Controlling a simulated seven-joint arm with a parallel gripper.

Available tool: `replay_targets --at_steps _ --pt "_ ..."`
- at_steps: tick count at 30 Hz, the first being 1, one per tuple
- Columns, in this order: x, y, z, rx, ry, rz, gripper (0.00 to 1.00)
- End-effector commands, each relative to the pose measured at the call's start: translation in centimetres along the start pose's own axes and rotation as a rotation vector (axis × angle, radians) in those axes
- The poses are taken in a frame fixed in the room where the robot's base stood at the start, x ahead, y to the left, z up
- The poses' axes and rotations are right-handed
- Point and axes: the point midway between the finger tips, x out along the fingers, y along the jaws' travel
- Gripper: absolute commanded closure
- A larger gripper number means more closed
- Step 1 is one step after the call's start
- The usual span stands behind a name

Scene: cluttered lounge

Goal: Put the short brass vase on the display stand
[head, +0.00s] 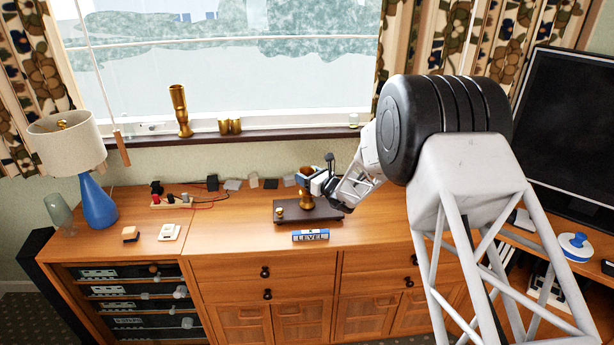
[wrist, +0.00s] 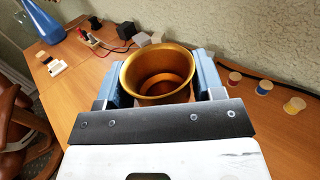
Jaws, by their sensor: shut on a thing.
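The short brass vase (head: 307,201) is upright between the fingers of my gripper (head: 313,182), over the dark display stand (head: 325,214) on the wooden cabinet. Its base appears at or just above the stand's top; I cannot tell whether they touch. In the wrist view, the vase's open round mouth (wrist: 158,75) faces the camera. The blue-grey fingers of my gripper (wrist: 160,82) are shut on it from both sides. The stand is hidden in the wrist view. A small brass-coloured piece shows at the stand's left end.
A LEVEL box (head: 310,236) lies just in front of the stand. A tall brass vase (head: 180,110) and small brass cups (head: 230,126) stand on the windowsill. A power strip (head: 171,201) with cables and a blue lamp (head: 97,201) are to the left. Several spools lie right in the wrist view.

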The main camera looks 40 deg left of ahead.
Motion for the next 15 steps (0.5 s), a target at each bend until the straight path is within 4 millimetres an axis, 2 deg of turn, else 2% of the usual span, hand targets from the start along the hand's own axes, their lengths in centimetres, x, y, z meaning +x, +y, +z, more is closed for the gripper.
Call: replay_targets --at_steps 11,12,15 --pt "0.04 -0.03 -0.06 -0.002 -0.002 0.0 1.0" --pt "0.0 0.0 -0.26 0.0 0.0 0.0 0.35" --pt "0.0 0.0 -0.24 0.0 0.0 0.0 0.2"
